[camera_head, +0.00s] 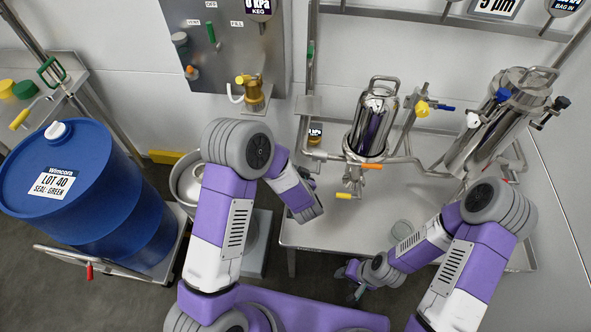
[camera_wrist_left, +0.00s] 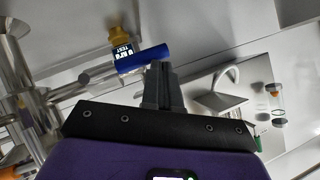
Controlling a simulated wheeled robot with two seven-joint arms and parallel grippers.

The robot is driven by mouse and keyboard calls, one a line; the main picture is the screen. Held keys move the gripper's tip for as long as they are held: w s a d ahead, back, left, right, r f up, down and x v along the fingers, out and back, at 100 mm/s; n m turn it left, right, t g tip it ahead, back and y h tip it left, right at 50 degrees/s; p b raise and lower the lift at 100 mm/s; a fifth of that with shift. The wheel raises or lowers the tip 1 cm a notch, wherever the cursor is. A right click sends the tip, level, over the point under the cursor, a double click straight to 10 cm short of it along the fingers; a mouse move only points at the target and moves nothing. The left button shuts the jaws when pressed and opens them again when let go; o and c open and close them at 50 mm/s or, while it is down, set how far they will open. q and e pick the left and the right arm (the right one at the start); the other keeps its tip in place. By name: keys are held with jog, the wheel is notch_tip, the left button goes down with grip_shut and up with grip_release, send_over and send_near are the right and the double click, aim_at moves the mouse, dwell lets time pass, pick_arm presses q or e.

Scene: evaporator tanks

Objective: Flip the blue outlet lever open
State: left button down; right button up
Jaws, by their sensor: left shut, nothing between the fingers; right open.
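In the left wrist view a blue lever (camera_wrist_left: 145,59) lies across the pipework under a brass-coloured gauge body marked "TEST" (camera_wrist_left: 122,46). My left gripper (camera_wrist_left: 161,68) is shut and empty, its fingertips close to the lever's right part. I cannot tell whether they touch it. In the head view the left forearm hides most of the left gripper and the lever. The gauge (camera_head: 315,132) shows just beyond that arm. My right gripper (camera_head: 355,279) is open and empty, low beside the front of the metal table.
A steel filter housing (camera_head: 375,120) with orange and yellow levers stands on the metal table (camera_head: 330,232). A tilted steel vessel (camera_head: 510,100) is at the right. Another blue handle (camera_head: 445,107) is between them. A blue drum (camera_head: 85,190) stands at the left.

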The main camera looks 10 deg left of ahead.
pick_arm(q)
jog(key=s+d+r+p, duration=0.1)
jog(key=s+r+p, duration=0.1)
jog(key=s+r, duration=0.6)
jog(key=shift+s+d+r, duration=0.15)
jog(key=shift+s+r, duration=0.25)
jog(key=shift+r, duration=0.45)
